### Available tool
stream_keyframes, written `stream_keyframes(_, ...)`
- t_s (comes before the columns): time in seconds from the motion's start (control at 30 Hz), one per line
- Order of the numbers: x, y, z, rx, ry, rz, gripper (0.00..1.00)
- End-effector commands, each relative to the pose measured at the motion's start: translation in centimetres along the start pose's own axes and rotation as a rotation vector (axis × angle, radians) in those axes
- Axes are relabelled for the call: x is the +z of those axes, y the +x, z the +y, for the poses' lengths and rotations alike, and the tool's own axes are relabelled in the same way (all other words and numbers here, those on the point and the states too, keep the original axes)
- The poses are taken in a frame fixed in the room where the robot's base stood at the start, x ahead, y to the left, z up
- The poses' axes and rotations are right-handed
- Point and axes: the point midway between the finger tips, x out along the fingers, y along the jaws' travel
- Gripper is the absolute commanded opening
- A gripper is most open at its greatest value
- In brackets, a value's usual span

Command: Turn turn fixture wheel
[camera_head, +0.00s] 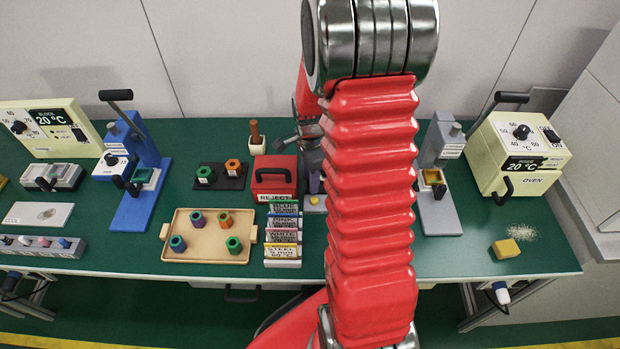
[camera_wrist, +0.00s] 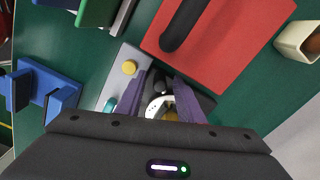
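The turn fixture is a small grey base (camera_wrist: 114,86) with a yellow button (camera_wrist: 129,67) and a teal one (camera_wrist: 108,105). A white curved part, seemingly the wheel (camera_wrist: 157,103), shows between my fingers in the wrist view. My gripper (camera_wrist: 162,78) has two purple fingers that stand apart, one to each side of that part. I cannot tell whether they touch it. In the head view my gripper (camera_head: 314,180) points down over the fixture (camera_head: 313,205), and my red arm hides most of it.
The red reject box (camera_head: 273,179) stands close to the left of the gripper, with labelled boxes (camera_head: 283,235) in front. A tan tray (camera_head: 205,249) of coloured pieces lies further left. A grey press (camera_head: 440,212) and an oven (camera_head: 520,157) stand at right. Bare green table lies left of the oven's sponge (camera_head: 506,249).

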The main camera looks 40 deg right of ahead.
Motion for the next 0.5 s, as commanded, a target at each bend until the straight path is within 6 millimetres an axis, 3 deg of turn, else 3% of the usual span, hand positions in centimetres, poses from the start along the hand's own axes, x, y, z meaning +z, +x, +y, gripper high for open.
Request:
stream_keyframes(0.3, 0.04, 0.22, 0.01, 0.0, -0.001, 0.0, 0.34)
stream_keyframes(0.5, 0.05, 0.21, 0.0, 0.0, -0.001, 0.0, 0.2)
